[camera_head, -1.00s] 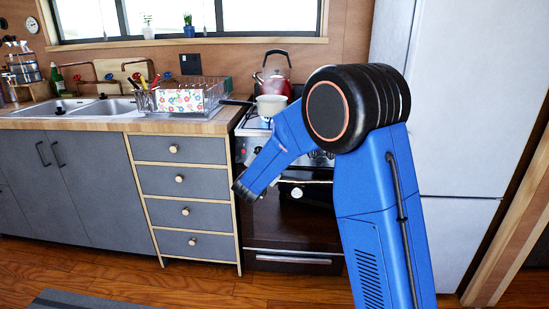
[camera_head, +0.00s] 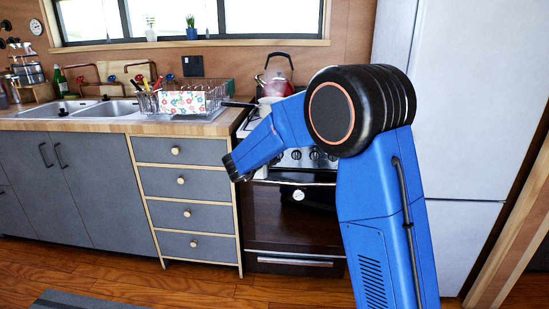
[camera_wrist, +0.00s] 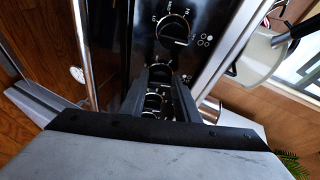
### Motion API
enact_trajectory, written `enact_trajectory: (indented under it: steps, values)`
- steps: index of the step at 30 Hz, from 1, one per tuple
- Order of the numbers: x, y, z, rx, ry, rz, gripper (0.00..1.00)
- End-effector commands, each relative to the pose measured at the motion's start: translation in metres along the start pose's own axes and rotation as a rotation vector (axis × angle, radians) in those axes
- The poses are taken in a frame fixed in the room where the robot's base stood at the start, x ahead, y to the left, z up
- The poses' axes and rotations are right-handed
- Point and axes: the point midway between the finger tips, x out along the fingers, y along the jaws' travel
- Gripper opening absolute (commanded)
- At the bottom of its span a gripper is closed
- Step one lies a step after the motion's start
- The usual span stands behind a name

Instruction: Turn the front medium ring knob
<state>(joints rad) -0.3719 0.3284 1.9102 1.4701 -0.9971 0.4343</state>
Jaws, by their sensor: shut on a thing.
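The stove (camera_head: 294,225) stands behind my arm in the head view, with round dark knobs (camera_head: 314,154) along its front panel. In the wrist view the black panel carries a row of knobs with white markings. One knob (camera_wrist: 174,29) is clear beyond my fingers. My gripper (camera_wrist: 160,72) is shut on a knob (camera_wrist: 160,75) between its dark fingers. Another knob (camera_wrist: 153,104) shows closer, between the fingers. I cannot tell for certain which burner the held knob serves. My fingers are hidden behind the blue arm in the head view.
A red kettle (camera_head: 276,87) stands at the back of the stove. A steel rail (camera_wrist: 83,55) runs beside the panel. Drawers (camera_head: 185,182) and the counter lie left, a white fridge (camera_head: 462,110) right.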

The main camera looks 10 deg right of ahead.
Motion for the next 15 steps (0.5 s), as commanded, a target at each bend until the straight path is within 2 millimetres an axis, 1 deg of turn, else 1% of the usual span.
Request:
enact_trajectory:
  steps: [6, 15]
  values:
    - [0.0004, 0.0, -0.0007, 0.067, 0.002, 0.026, 0.06]
    - [0.0005, 0.0001, -0.0008, 0.093, 0.002, 0.036, 0.06]
